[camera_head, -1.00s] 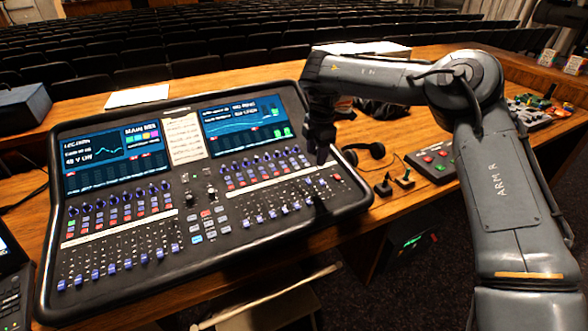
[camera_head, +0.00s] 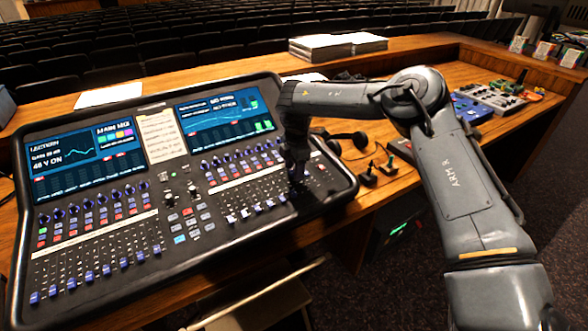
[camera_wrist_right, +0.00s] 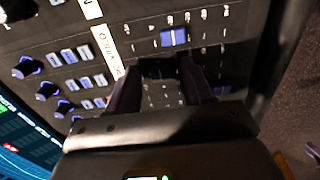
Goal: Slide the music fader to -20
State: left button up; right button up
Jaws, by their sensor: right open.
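The mixing console (camera_head: 118,284) lies on the wooden desk. Its right fader bank has a row of small blue and pale fader caps (camera_head: 258,207). My right gripper (camera_head: 297,178) points down at the right end of this bank and hides some of the controls there. In the right wrist view, its two dark fingers (camera_wrist_right: 160,80) are apart over the panel, with small scale marks between and beyond them. A blue fader cap (camera_wrist_right: 173,37) shows beyond the fingertips, not between them. I cannot read which fader is the music one. My left gripper is not in view.
A headset (camera_head: 345,139) and small black joystick-like controls (camera_head: 389,165) stand right of the console. Paper stacks (camera_head: 338,45) lie at the back. Blue knobs (camera_wrist_right: 48,91) and buttons sit on the panel beside the gripper. A white label strip (camera_wrist_right: 108,50) runs past the fingers.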

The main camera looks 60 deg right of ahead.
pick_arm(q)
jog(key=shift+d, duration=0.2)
pick_arm(e)
jog(key=shift+c, duration=0.3)
grip_shut()
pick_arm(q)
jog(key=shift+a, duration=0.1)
